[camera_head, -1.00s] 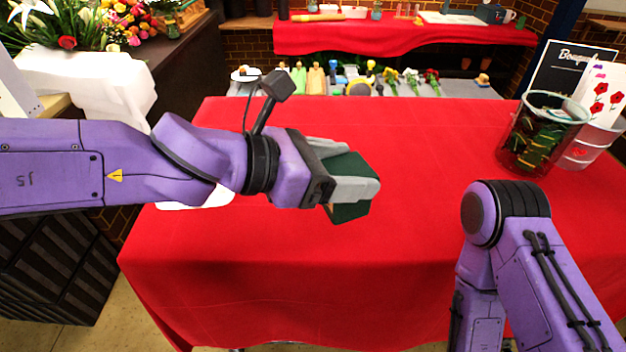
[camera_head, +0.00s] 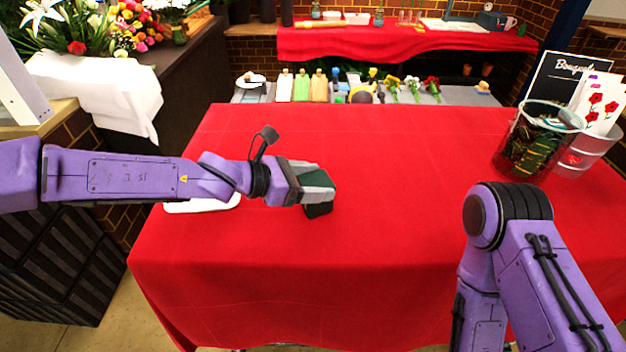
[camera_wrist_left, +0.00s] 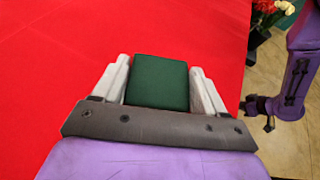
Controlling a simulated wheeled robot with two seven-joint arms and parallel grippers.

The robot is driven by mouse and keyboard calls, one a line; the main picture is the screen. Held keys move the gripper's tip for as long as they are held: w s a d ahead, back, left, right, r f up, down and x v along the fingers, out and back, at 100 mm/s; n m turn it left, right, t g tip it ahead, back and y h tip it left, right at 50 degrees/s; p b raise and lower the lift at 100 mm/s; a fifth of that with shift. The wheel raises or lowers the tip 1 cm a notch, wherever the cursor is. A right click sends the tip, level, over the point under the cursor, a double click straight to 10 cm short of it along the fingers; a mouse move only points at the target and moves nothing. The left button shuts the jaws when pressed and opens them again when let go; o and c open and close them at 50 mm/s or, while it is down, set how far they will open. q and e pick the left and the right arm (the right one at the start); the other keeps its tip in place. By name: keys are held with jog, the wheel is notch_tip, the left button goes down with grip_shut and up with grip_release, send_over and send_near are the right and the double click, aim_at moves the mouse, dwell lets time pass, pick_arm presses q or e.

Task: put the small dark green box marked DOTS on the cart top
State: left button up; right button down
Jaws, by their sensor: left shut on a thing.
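My left gripper (camera_head: 317,186) is shut on a small dark green box (camera_wrist_left: 158,82). The box sits between the two grey fingers in the left wrist view, and no marking on it is readable. In the head view the fingers partly hide the box, low over the left-centre of a red-clothed top (camera_head: 400,260). I cannot tell whether the box touches the cloth. My right arm (camera_head: 510,235) stands at the lower right of the head view, its gripper out of frame. A purple arm end at the right of the left wrist view seems to be my right gripper (camera_wrist_left: 258,108), its jaws unclear.
A white flat item (camera_head: 202,205) lies partly under my left arm. A dark glass container (camera_head: 530,145) and a metal bucket (camera_head: 590,155) with cards stand at the right. Behind is a grey surface with several flowers and bottles. The middle of the red cloth is clear.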

pick_arm(q)
jog(key=shift+s, duration=0.1)
jog(key=o, duration=1.2)
jog(key=shift+d, duration=0.1)
jog(key=shift+r, duration=0.25)
jog(key=v, duration=1.2)
jog(key=shift+f, duration=0.15)
jog(key=shift+s, duration=0.1)
